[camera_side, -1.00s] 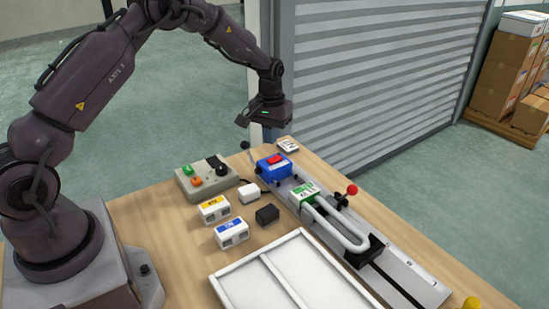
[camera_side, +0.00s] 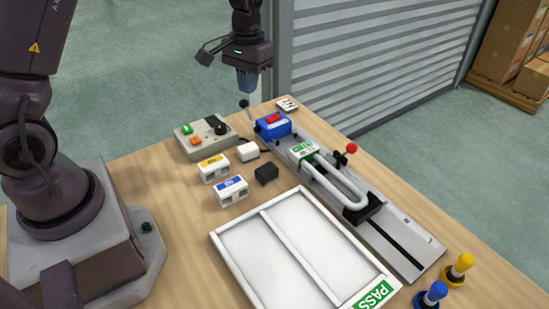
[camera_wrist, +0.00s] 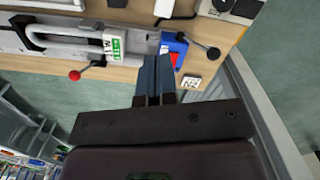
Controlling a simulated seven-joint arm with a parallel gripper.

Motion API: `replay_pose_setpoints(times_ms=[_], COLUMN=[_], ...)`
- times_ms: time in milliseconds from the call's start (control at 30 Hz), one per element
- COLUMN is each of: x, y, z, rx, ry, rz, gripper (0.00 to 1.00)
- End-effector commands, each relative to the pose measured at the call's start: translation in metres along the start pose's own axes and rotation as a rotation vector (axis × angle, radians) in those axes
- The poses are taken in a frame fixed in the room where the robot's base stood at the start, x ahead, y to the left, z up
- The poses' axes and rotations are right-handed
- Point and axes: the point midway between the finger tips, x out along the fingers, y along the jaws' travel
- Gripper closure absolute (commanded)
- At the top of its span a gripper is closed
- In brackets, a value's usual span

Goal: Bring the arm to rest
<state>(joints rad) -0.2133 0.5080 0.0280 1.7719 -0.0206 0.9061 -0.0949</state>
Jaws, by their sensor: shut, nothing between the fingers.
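My gripper (camera_side: 247,88) hangs above the far end of the bench in the side view, pointing down, with its blue-grey fingers together and nothing between them. In the wrist view the fingers (camera_wrist: 154,72) sit side by side in front of the blue block with the red switch (camera_wrist: 174,46). That blue block (camera_side: 272,126) stands at the far end of the grey rail fixture in the side view, below and slightly right of the fingertips. The gripper is apart from it in the side view.
The rail fixture (camera_side: 405,238) carries a white bent tube (camera_side: 335,184) and a red-knobbed lever (camera_side: 351,149). A grey control box (camera_side: 205,136), small white blocks and a white divided tray (camera_side: 245,252) marked PASS share the bench. Blue (camera_side: 432,294) and yellow pegs stand at the near right. A shutter stands behind.

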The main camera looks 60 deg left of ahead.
Motion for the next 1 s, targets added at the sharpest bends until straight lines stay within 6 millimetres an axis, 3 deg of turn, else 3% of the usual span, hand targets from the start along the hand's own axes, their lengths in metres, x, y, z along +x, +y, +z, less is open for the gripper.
replay_pose_setpoints(times_ms=[100, 300, 600, 800, 1000], x=[-0.04, -0.086, -0.12, -0.136, -0.148], y=[0.008, 0.016, 0.018, 0.018, 0.02], z=[0.038, 0.106, 0.196, 0.223, 0.228], rx=[0.063, 0.164, 0.286, 0.326, 0.34], ry=[0.052, 0.151, 0.345, 0.474, 0.533], rz=[0.007, 0.018, 0.042, 0.066, 0.08], gripper=[1.0, 1.0, 1.0, 1.0, 1.0])
